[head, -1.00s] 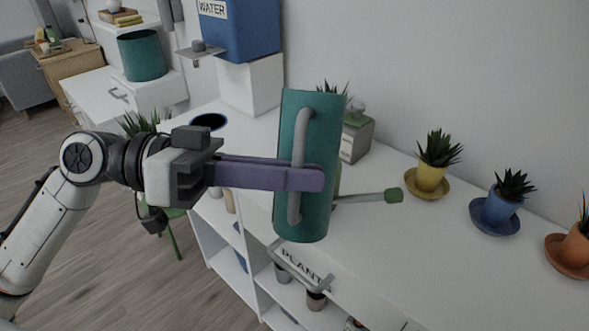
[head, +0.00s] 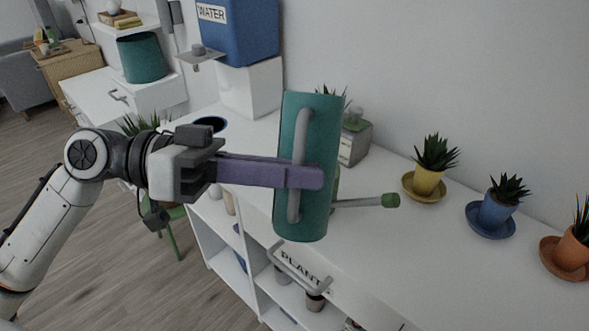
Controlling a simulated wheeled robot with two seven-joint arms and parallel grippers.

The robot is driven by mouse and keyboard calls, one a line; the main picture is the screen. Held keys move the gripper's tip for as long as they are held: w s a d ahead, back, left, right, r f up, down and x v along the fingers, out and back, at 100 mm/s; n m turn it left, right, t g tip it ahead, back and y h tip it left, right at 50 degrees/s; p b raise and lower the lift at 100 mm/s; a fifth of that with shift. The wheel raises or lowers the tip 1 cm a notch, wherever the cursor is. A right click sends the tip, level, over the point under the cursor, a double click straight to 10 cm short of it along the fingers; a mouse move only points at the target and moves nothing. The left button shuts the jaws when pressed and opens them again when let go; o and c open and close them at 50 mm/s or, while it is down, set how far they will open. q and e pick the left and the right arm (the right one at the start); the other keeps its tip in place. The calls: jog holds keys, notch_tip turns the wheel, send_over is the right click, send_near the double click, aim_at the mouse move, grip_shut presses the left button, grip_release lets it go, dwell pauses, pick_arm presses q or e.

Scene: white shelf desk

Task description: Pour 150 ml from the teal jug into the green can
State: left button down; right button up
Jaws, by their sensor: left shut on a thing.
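The teal jug (head: 318,150) is a tall cylinder with a grey handle (head: 297,165) facing me. My left gripper (head: 305,178) has purple fingers and is shut on the jug by its handle. The jug looks close to upright, with a slight lean. The green can is mostly hidden behind the jug; its grey spout with a green tip (head: 390,200) sticks out to the right, over the white desk top. The jug's contents and the can's opening cannot be seen. My right gripper is not in view.
The white desk top (head: 420,245) is clear at the front right. Yellow (head: 426,182), blue (head: 495,210) and orange (head: 572,250) potted plants stand along the wall. A grey box (head: 355,142) is behind the jug. A blue water tank (head: 240,35) stands at the back left.

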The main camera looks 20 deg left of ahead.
pick_arm(q)
jog(key=shift+r, duration=0.15)
jog(key=shift+w+r+p, duration=0.25)
jog(key=shift+r+p, duration=0.15)
jog(key=shift+p, duration=0.25)
jog(key=shift+w+r+p, duration=0.15)
jog(key=shift+r+p, duration=0.1)
jog(key=shift+p, duration=0.1)
jog(key=shift+w+a+r+n+p, duration=0.1)
jog(key=shift+w+r+n+p, duration=0.15)
jog(key=shift+p, duration=0.2)
